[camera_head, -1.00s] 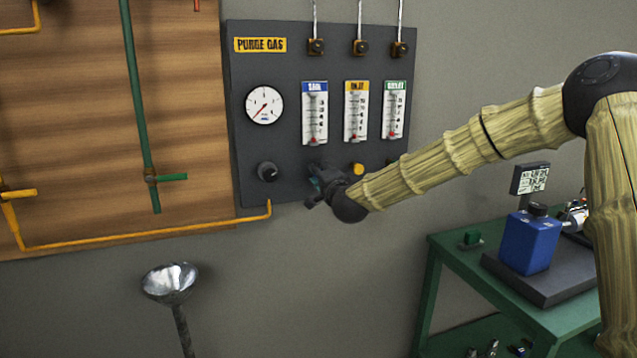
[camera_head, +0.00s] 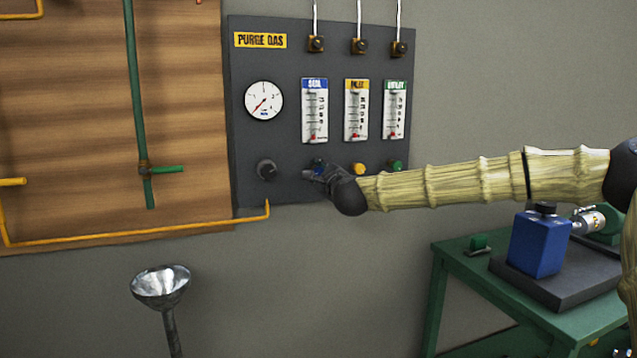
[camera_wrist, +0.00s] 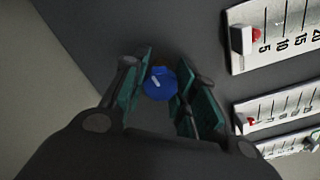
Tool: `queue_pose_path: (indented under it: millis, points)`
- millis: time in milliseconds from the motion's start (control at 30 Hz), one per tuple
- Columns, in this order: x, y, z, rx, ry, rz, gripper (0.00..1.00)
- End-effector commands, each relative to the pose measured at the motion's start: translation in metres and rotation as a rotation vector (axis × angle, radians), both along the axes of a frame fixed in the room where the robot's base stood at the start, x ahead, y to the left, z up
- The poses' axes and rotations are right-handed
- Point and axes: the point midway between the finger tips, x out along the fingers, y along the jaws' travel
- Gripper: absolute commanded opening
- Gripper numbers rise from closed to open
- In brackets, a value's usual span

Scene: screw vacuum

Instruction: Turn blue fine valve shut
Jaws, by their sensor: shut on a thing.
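The blue fine valve is a small blue knob with a white mark, on the dark panel below the blue-labelled flowmeter (camera_head: 314,110). The blue valve (camera_wrist: 160,83) sits between my two fingers in the wrist view. In the head view it is largely covered by my gripper (camera_head: 313,173). My gripper is shut on the knob, one teal-padded finger on each side. The red float of that flowmeter is near the bottom of its scale.
A yellow knob (camera_head: 357,169) and a green knob (camera_head: 395,165) sit just right of my gripper, and a black knob (camera_head: 267,169) to its left. A pressure gauge (camera_head: 264,101) is above.

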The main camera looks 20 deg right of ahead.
Motion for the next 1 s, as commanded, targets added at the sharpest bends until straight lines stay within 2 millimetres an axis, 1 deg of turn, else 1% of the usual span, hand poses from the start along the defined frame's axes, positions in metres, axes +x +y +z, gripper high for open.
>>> queue_pose_path:
  millis: [33,300,833,867,900,967,1000]
  points:
    - [0.0004,-0.0016,-0.0046,0.026,0.001,-0.002,0.04]
    - [0.0003,-0.0012,-0.0028,0.116,0.006,-0.002,0.04]
    - [0.0002,-0.001,-0.0013,0.138,0.007,-0.002,0.04]
    - [0.0002,-0.001,-0.0013,0.138,0.007,-0.002,0.32]
    - [0.0002,-0.001,-0.0013,0.138,0.007,-0.002,0.39]
    - [0.0002,-0.0008,-0.0013,0.138,0.006,-0.002,0.5]
    - [0.0002,-0.0008,-0.0011,0.138,0.006,-0.002,0.51]
